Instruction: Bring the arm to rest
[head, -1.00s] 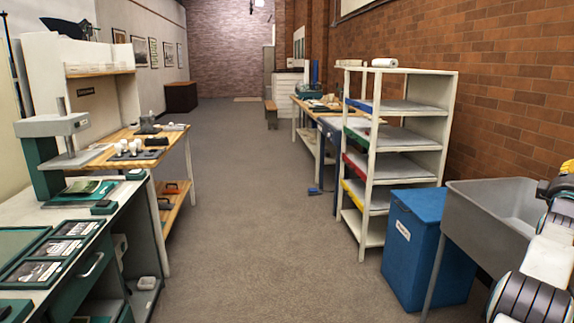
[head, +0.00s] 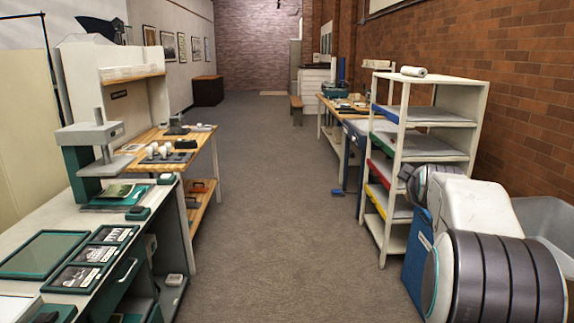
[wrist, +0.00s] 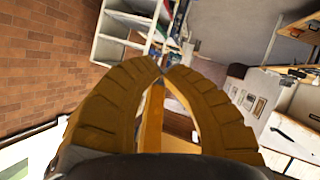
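My arm (head: 480,220) stands folded at the right side of the head view, its links in front of the grey sink and blue bin. My gripper does not show in the head view. In the wrist view the two ochre ribbed fingers of my gripper (wrist: 163,70) curve in and their tips meet. The gripper is shut, and I see nothing held at the tips. The wrist view is tilted, with the brick wall at left and the room beyond the fingers.
A white shelf rack (head: 440,125) and blue bin (head: 415,265) stand on the right, with the sink (head: 545,215) behind my arm. A workbench (head: 30,215) with trays and a wooden table (head: 190,150) line the left. The aisle floor (head: 270,220) is clear.

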